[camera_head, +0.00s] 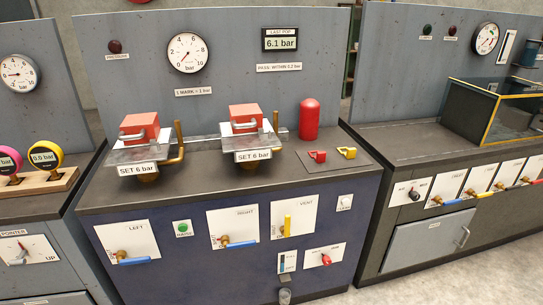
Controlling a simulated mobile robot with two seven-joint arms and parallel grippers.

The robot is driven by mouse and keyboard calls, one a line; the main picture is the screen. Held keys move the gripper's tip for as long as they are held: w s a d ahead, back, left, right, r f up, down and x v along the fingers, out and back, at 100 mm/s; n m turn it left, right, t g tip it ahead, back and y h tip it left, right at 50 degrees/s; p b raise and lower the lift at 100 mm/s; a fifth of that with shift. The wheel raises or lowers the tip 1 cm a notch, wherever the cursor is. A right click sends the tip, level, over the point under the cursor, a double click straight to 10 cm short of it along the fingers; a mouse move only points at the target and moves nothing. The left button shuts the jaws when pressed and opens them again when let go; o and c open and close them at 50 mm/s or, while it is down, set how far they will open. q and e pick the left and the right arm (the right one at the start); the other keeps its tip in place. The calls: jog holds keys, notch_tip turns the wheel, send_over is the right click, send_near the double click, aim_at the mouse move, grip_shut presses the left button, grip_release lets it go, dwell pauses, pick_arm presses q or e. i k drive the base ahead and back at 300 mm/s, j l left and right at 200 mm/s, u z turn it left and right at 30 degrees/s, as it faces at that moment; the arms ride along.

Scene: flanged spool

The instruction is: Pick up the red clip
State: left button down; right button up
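The red clip (317,156) lies on a dark mat (333,166) on the right part of the middle bench top. A yellow clip (347,152) lies just to its right, apart from it. A tall red cylinder (309,119) stands just behind the red clip. Nothing covers the red clip. Neither of my grippers shows in the head view.
Two valve assemblies with red blocks (140,128) (245,117) and "SET 6 bar" plates stand left of the mat. Handles line the blue bench front (188,272). The right bench holds a yellow-edged clear box (483,121). The bench top's front edge is clear.

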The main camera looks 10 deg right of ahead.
aim_at(320, 158)
jog(key=l+u, duration=0.2)
jog(key=u, duration=0.25)
jog(key=l+u, duration=0.25)
jog(key=u, duration=0.2)
jog(key=l+u, duration=0.25)
jog(key=u, duration=0.2)
jog(key=l+u, duration=0.25)
jog(key=k+l+u, duration=0.25)
jog(key=l, duration=0.15)
jog(key=l+u, duration=0.25)
jog(key=k+l+u, duration=0.15)
jog(key=k+l, duration=0.2)
jog(key=l, duration=0.15)
jog(key=k+l+u, duration=0.15)
jog(key=k+l, duration=0.2)
jog(key=i+l, duration=0.05)
jog(key=l, duration=0.05)
